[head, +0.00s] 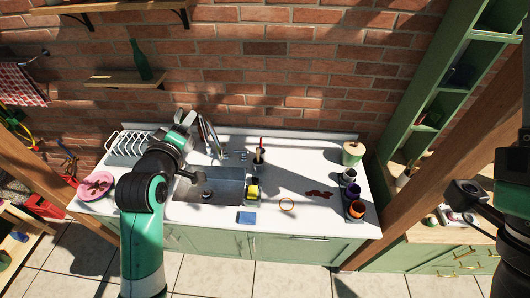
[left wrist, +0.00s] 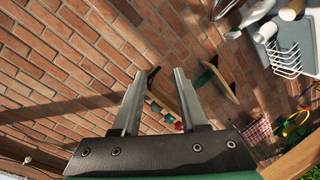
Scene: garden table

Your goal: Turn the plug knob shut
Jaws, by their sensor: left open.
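The white counter (head: 300,165) has a metal sink (head: 228,188) left of its middle, with a dark round fitting in the basin. Small metal fittings (head: 243,155) stand on the deck behind the basin, right of the tall faucet (head: 209,138). I cannot tell clearly which one is the plug knob. My left gripper (head: 185,116) is above the counter's back left, left of the faucet and apart from these fittings. In the left wrist view its fingers (left wrist: 165,73) are apart with nothing between them, facing the brick wall. The right arm's jaws do not show.
A white dish rack (head: 129,143) and a pink plate (head: 96,186) are at the counter's left. A blue sponge (head: 246,218) lies in front of the sink. Dark jars (head: 351,192) stand at the right. A wall shelf (head: 125,78) holds a green bottle (head: 141,61).

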